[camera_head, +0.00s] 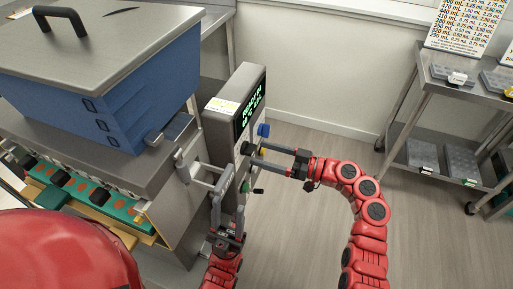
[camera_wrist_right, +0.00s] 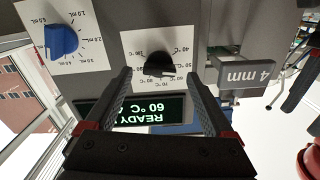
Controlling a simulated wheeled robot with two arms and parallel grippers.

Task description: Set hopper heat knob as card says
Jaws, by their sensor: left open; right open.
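In the right wrist view, turned upside down, the black heat knob (camera_wrist_right: 160,65) sits on a white dial plate marked in °C. My right gripper (camera_wrist_right: 162,78) is open, its fingers on either side of the knob; contact cannot be told. The green display (camera_wrist_right: 145,108) reads READY and 60 °C. In the head view my right gripper (camera_head: 258,153) is at the front of the control panel (camera_head: 222,135). A small card (camera_head: 222,106) lies on the panel's top, its text too small to read. My left gripper (camera_head: 228,203) is open near the grey bar handle (camera_head: 209,172).
A blue knob (camera_wrist_right: 62,40) with a mL scale is beside the heat knob. The blue hopper (camera_head: 110,95) stands at left. A steel shelf (camera_head: 440,120) with trays and a chart (camera_head: 468,27) is at right.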

